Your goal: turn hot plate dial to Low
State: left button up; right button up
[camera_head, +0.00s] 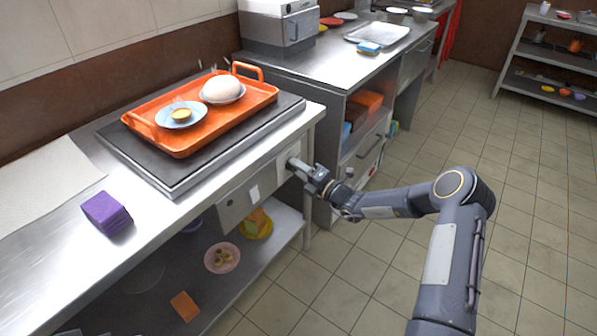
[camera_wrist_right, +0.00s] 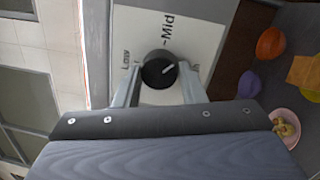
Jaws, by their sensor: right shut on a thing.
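The hot plate (camera_head: 185,180) is a dark slab on the steel counter. Its dial (camera_wrist_right: 158,70) is a round black knob with a white mark on a white label panel, best seen in the right wrist view. "Low" is printed left of the knob and "Mid" above it in that picture. The fingers mostly hide the dial in the head view. My left gripper is not in view.
An orange tray (camera_head: 206,132) with a bowl and a plate stands on the hot plate. A purple block (camera_head: 106,214) lies on the counter at left. The shelf below (camera_head: 270,252) holds plates and food. The tiled floor at right is open around my arm.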

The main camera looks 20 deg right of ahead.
jog(key=shift+w+d+n+g+y+b, duration=0.1)
jog(key=shift+n+g+y+b, duration=0.35)
jog(key=shift+n+b, duration=3.25)
jog(key=shift+d+n+g+y+b, duration=0.1)
jog(key=shift+n+g+y+b, duration=0.35)
jog(key=shift+n+b, duration=3.3)
jog(key=shift+w+d+n+g+y+b, duration=0.15)
jog(key=shift+n+g+b, duration=0.45)
jog(key=shift+n, duration=6.25)
jog(key=shift+s+a, duration=0.1)
jog(key=o, duration=1)
jog(key=shift+r, duration=0.1)
